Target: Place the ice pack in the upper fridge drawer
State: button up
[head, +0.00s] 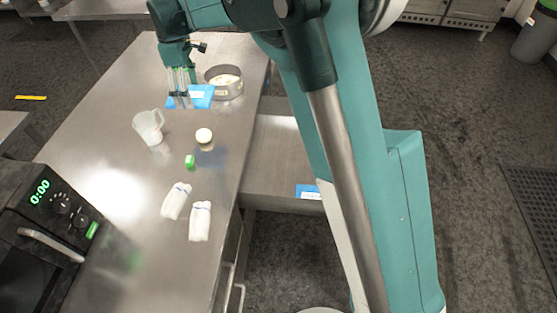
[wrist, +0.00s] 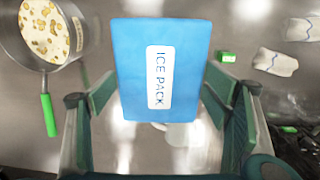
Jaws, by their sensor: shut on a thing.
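The ice pack is a flat blue slab with a white label. In the head view the ice pack (head: 203,101) is at the far end of the steel counter, at my gripper (head: 180,97). In the wrist view the ice pack (wrist: 135,50) lies between the fingers of my gripper (wrist: 157,80), with its "ICE PACK" label readable. My gripper is shut on it. I cannot tell its exact height above the counter. An open steel drawer (head: 275,150) juts out right of the counter, with a blue-and-white item (head: 308,191) at its front right.
A pan (head: 229,92) with food stands close beside the ice pack; its green handle (wrist: 48,115) shows in the wrist view. A microwave (head: 45,235) is front left.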

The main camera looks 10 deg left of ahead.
jog(key=w+d+b, duration=0.3)
jog(key=d, duration=1.3)
jog(key=w+d+f+b, duration=0.1)
jog(key=w+d+b, duration=0.2)
jog(key=d, duration=1.3)
jog(key=w+d+b, duration=0.2)
jog(key=w+d, duration=0.1)
jog(key=d, duration=1.3)
notch_tip(320, 180, down, 38)
jog(key=shift+s+m, duration=0.2)
jog(key=shift+m, duration=0.2)
jog(key=shift+f+b, duration=0.95)
jog(key=shift+f, duration=2.15)
jog(key=shift+f+b, duration=0.5)
jog(key=shift+f, duration=1.35)
jog(key=shift+f, duration=0.2)
